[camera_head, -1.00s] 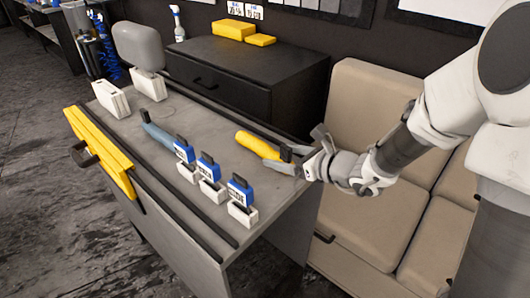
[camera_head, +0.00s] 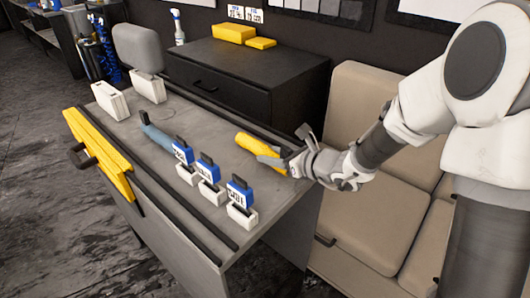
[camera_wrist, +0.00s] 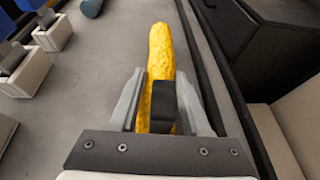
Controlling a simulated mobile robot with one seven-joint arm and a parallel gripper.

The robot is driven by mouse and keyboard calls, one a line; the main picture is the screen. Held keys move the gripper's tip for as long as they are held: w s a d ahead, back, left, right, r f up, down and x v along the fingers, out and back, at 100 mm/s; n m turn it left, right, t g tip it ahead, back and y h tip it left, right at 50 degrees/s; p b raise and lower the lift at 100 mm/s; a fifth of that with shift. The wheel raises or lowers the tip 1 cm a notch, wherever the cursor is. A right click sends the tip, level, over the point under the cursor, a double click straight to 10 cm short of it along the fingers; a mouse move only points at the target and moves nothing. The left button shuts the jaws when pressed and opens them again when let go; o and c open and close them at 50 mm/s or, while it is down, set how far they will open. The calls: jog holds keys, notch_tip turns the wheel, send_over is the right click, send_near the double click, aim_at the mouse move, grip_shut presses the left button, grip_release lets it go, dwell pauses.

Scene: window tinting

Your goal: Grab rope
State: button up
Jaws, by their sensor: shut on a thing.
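The rope (camera_head: 257,146) appears as a long, yellow, rough-surfaced bundle on the grey worktable (camera_head: 226,125). In the wrist view the rope (camera_wrist: 160,52) runs away from me between the two grey fingers. My gripper (camera_head: 272,160) is at the rope's near end and shut on it; it also shows in the wrist view (camera_wrist: 157,88). A black block (camera_wrist: 163,108) sits over the rope between the fingers, and I cannot tell what it belongs to.
Several blue-and-white holders (camera_head: 240,196) stand left of the rope. A blue-grey tool (camera_head: 157,136) lies farther left. A black cabinet (camera_head: 240,75) is behind the table, and a beige sofa (camera_head: 375,150) is at its right. The table around the rope's far end is clear.

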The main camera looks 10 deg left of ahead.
grip_shut()
jog(key=shift+r, duration=0.15)
